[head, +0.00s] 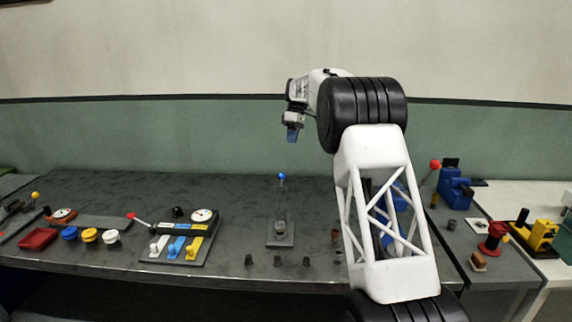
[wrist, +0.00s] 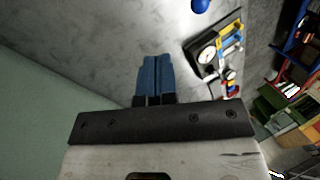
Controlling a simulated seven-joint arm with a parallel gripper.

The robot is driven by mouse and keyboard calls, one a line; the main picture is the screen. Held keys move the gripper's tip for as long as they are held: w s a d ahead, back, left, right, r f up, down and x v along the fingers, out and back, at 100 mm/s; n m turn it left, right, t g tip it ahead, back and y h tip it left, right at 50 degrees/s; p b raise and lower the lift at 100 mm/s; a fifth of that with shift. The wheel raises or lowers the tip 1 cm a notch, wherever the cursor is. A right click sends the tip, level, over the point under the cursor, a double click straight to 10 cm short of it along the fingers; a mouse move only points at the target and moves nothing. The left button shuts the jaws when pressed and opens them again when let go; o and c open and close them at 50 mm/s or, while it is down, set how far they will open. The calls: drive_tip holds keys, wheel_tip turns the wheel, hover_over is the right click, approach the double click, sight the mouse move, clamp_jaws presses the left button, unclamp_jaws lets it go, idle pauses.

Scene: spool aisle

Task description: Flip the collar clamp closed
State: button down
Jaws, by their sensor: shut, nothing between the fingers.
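A small device on a flat grey base plate (head: 280,241) stands on the dark bench in the middle of the head view. It has a grey round collar and a thin upright lever topped by a blue ball (head: 282,175). It may be the collar clamp, but it is too small to be sure. The blue ball (wrist: 201,4) also shows at the top edge of the wrist view. My gripper (head: 292,136) is in the air above the bench, apart from the ball. In the wrist view its blue fingers (wrist: 155,75) are shut and empty.
A panel (head: 182,240) with a gauge, coloured levers and a red-ball handle is left of the device. Several small dark pegs (head: 278,261) stand near the bench's front edge. Coloured buttons (head: 89,235) are further left. A blue machine (head: 455,188) stands at right.

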drive_tip(key=shift+f, duration=0.1)
drive_tip(key=s+a+f, duration=0.2)
drive_tip(key=s+f, duration=0.5)
drive_tip(key=f, duration=0.2)
drive_tip(key=shift+s+a, duration=0.2)
idle(0.3)
drive_tip(key=shift+s, duration=0.15)
idle(0.4)
